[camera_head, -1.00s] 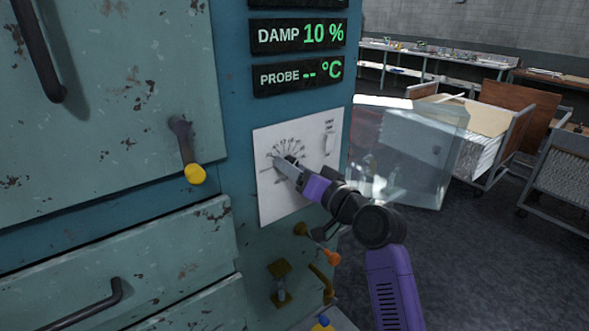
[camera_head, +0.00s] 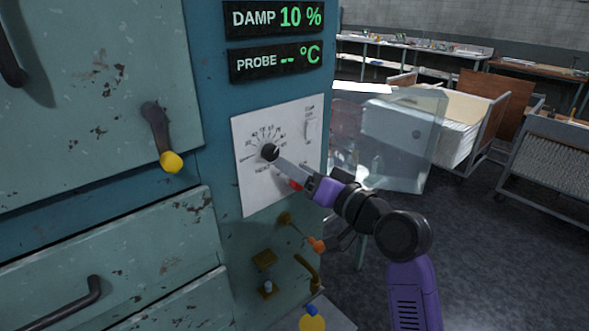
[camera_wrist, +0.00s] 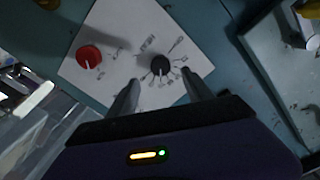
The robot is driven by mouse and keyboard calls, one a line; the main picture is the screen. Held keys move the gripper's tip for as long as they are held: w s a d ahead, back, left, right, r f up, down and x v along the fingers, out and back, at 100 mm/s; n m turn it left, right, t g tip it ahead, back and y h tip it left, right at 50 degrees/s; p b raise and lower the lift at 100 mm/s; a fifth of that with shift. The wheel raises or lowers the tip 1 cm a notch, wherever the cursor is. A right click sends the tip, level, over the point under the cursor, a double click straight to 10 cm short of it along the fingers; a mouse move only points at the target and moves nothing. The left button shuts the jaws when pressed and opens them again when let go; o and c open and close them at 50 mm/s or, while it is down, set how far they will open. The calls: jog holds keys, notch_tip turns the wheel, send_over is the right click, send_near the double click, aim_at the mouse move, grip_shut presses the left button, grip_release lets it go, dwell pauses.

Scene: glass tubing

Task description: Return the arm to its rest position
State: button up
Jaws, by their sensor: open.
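My gripper (camera_head: 284,168) is open and empty in front of a white dial panel (camera_head: 246,187) on the teal cabinet. It points at a black knob (camera_head: 269,152) with marks around it. In the wrist view the black knob (camera_wrist: 160,66) shows between and just beyond the two fingertips (camera_wrist: 162,84), with no finger closed on it. My purple and black arm reaches in from the lower right. A red knob (camera_head: 295,184), partly hidden by my gripper in the head view, shows clearly in the wrist view (camera_wrist: 88,57).
A yellow-tipped lever (camera_head: 162,140) and drawers are left of the panel. An orange-tipped lever (camera_head: 316,245) and brass fittings (camera_head: 264,260) sit below it. A clear box (camera_head: 400,135) juts out at the panel's right. Carts (camera_head: 475,130) stand behind; the floor at right is open.

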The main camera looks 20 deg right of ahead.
dwell(0.3)
jog(key=s+d+r+m+t+h, duration=0.1)
jog(key=s+d+r+t+h, duration=0.1)
jog(key=d+r+t+h, duration=0.15)
jog(key=s+d+f+h, duration=0.1)
jog(key=s+f+h, duration=0.3)
jog(key=s+f, duration=0.6)
jog(key=s+a+f+n+g, duration=0.1)
jog(key=s+f, duration=0.3)
jog(key=s, duration=0.8)
jog(key=s+a+f+n+g+y, duration=0.1)
jog(key=s+a+f+g, duration=0.2)
jog(key=s, duration=0.8)
jog(key=s+a+f+n+g+y, duration=0.1)
jog(key=s+f, duration=0.4)
jog(key=s, duration=0.7)
jog(key=shift+s+a+n+g, duration=0.3)
jog(key=shift+a+n+g, duration=0.25)
jog(key=shift+a, duration=0.4)
